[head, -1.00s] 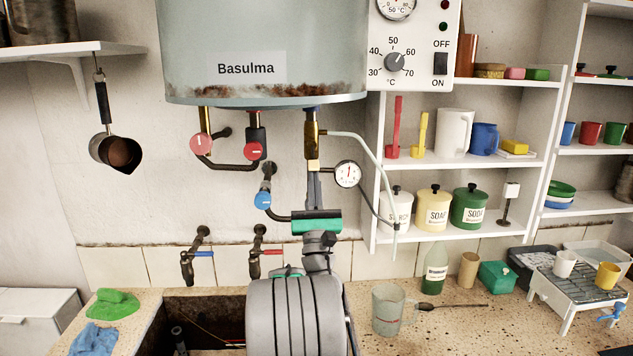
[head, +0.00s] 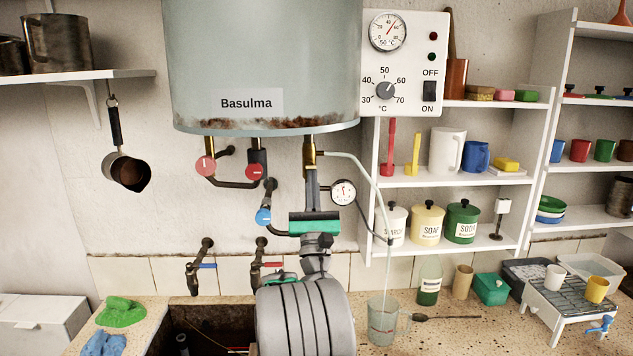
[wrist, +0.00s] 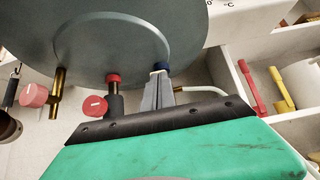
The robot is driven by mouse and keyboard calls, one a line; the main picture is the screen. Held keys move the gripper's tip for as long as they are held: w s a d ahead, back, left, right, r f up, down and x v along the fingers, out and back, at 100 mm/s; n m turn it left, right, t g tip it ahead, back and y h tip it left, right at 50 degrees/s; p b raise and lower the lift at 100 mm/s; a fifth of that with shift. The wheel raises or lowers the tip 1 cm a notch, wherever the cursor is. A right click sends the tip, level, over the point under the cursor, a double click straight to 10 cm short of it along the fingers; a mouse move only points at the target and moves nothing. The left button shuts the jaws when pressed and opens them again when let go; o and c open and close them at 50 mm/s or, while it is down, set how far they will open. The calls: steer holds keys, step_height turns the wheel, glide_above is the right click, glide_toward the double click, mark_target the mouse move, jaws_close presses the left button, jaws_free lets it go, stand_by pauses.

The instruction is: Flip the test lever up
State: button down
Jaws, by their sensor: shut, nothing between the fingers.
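The brass valve (head: 310,152) hangs under the boiler (head: 325,85), with a pale hose (head: 363,168) leaving its right side. A blue cap (wrist: 160,67) shows just above my fingertips in the wrist view. I cannot make out a separate test lever; my fingers may hide it. My gripper (head: 312,172) points up, with its fingers shut and empty, close below the valve. In the wrist view my gripper (wrist: 159,78) overlaps the cap's underside; I cannot tell whether they touch. A thin pale line runs from the hose end to the measuring jug (head: 383,322).
Two red knobs (head: 205,166) (head: 255,171) sit left of the fingers and a blue one (head: 263,217) lower down. A dial gauge (head: 343,192) is close on the right. The shelf (head: 470,181) of jars and jugs stands farther right. The trough (head: 200,325) lies below.

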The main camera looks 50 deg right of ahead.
steer(key=s+a+f+b, duration=0.2)
steer(key=s+a+b, duration=0.5)
steer(key=shift+s+f, duration=0.25)
steer(key=shift+s, duration=0.1)
stand_by(0.4)
